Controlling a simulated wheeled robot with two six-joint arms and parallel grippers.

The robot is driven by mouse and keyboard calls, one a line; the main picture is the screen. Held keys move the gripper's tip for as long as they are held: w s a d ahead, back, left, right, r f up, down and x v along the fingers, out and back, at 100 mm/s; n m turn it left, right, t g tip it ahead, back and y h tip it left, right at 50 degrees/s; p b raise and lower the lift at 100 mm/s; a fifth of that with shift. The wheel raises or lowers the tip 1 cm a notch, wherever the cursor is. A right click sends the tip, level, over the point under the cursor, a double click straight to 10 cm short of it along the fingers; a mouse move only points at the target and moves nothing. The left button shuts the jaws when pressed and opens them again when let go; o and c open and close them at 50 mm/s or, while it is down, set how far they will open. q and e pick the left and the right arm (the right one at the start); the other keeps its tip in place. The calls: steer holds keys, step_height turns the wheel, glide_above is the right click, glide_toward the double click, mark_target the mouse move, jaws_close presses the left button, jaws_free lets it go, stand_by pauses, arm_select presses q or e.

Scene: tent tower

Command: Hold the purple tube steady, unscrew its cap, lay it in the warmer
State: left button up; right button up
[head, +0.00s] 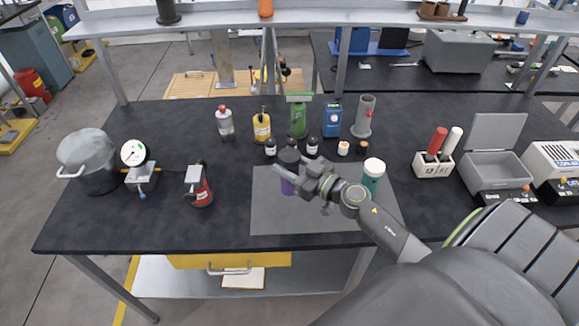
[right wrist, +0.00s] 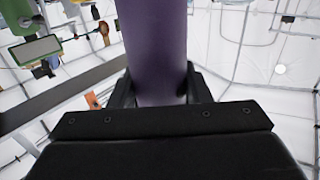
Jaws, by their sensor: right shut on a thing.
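The purple tube (head: 287,187) stands upright over the grey mat (head: 265,218), with a dark cap (head: 289,156) on top. My right gripper (head: 291,177) reaches in from the right and is shut around the tube's body, below the cap. In the right wrist view the purple tube (right wrist: 154,50) sits between both fingers; its cap is out of frame. I cannot tell whether the tube's base touches the mat. A grey box with a raised lid (head: 493,171), which looks like the warmer, stands at the table's right. My left gripper is not in view.
Small dark bottles (head: 312,146) and taller bottles (head: 262,126) stand behind the mat. A teal jar with a white lid (head: 372,175) is close to my right wrist. A white rack (head: 433,165) stands left of the box. The mat's front is clear.

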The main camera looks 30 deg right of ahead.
mark_target(289, 154)
steer(key=shift+r+p, duration=1.1)
steer(key=shift+r, duration=0.9)
steer(key=o, duration=0.4)
steer(key=c, duration=0.7)
steer(key=shift+c, duration=0.2)
